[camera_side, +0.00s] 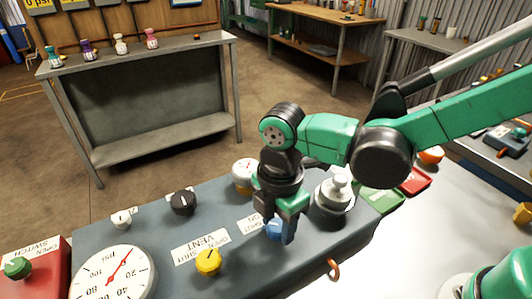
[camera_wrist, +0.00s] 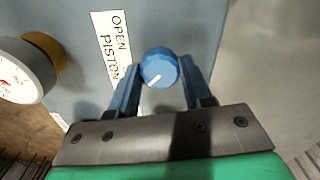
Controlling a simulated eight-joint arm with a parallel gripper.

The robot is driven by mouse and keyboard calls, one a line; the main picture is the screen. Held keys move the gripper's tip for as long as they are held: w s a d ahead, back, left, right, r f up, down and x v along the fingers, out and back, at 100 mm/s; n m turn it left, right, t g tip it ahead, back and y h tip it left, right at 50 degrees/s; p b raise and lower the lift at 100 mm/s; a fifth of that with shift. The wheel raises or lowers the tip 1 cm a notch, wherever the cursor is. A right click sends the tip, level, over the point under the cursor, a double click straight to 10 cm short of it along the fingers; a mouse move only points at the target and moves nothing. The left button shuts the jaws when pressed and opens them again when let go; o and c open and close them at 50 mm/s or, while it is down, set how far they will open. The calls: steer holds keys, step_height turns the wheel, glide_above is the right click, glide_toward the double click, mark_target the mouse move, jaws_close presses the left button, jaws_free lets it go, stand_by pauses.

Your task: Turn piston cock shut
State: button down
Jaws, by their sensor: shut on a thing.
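The piston cock is a blue knob (camera_wrist: 159,66) with a white pointer line on its face. In the wrist view the line runs toward the knob's lower left. A label (camera_wrist: 115,45) reading "OPEN" and "PISTON" lies to its left; its lower end is partly hidden by a finger. My gripper (camera_wrist: 160,78) points down at the knob, with one finger on each side, and is shut on it. In the side view my gripper (camera_side: 283,228) stands over the blue knob (camera_side: 273,229), which is partly hidden behind the fingers.
On the grey panel, a yellow vent knob (camera_side: 208,261), a black knob (camera_side: 183,202), a small white knob (camera_side: 121,218) and a large gauge (camera_side: 113,275) lie to the left. A small gauge (camera_side: 244,174) and a silver fitting (camera_side: 335,194) stand close to my gripper.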

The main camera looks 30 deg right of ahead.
mark_target(278, 225)
stand_by(0.4)
steer(key=shift+c, duration=1.8)
jaws_free()
steer(key=shift+r, duration=2.8)
